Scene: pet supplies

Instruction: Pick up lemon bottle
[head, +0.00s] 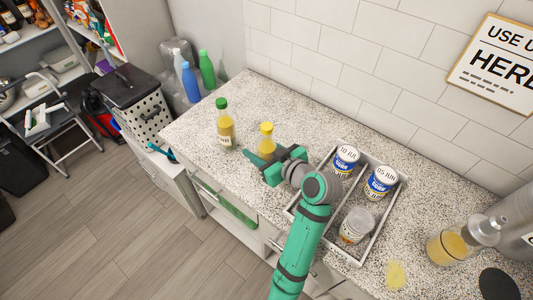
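A small bottle with a yellow cap (266,129) and yellowish contents stands upright on the speckled counter. A taller bottle with a green cap (225,130) and yellow contents stands upright to its left. No label is readable, so I cannot tell for certain which is the lemon bottle. My gripper (272,154) is low over the counter, right at the yellow-capped bottle, with its teal fingers apart. It hides the lower part of that bottle. I cannot tell whether the fingers touch it.
A divided white tray (367,238) right of my gripper holds two blue-labelled cans (381,182) and a clear jar (355,225). A pump bottle (455,244) stands at the far right. The tiled wall bounds the counter behind. Counter left of the green-capped bottle is clear.

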